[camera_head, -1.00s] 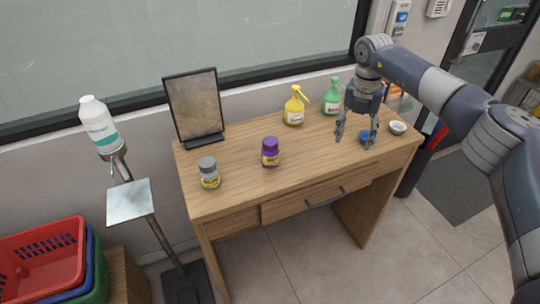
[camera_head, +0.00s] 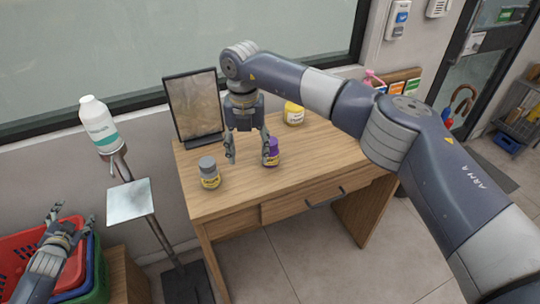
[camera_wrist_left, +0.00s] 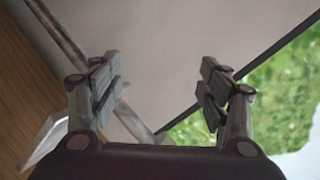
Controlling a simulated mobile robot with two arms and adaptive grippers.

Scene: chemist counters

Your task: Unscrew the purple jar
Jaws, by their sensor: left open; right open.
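The purple jar (camera_head: 275,148) stands upright on the wooden desk, with a purple lid and a yellow label. My right gripper (camera_head: 248,162) points down just to its left, fingers spread and empty. Its right finger is in front of the jar's left side and hides part of it; I cannot tell whether they touch. My left gripper (camera_head: 68,218) is low at the left, over the shopping baskets and away from the desk. In the left wrist view it (camera_wrist_left: 160,95) is open, with nothing between the fingers.
A grey-lidded jar (camera_head: 209,173) stands left of my right gripper. A dark-framed panel (camera_head: 195,105) stands behind. A yellow bottle (camera_head: 293,114) is partly hidden by my right arm. A dispenser stand (camera_head: 128,200) with a white bottle (camera_head: 98,125) and red baskets (camera_head: 20,250) are left of the desk.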

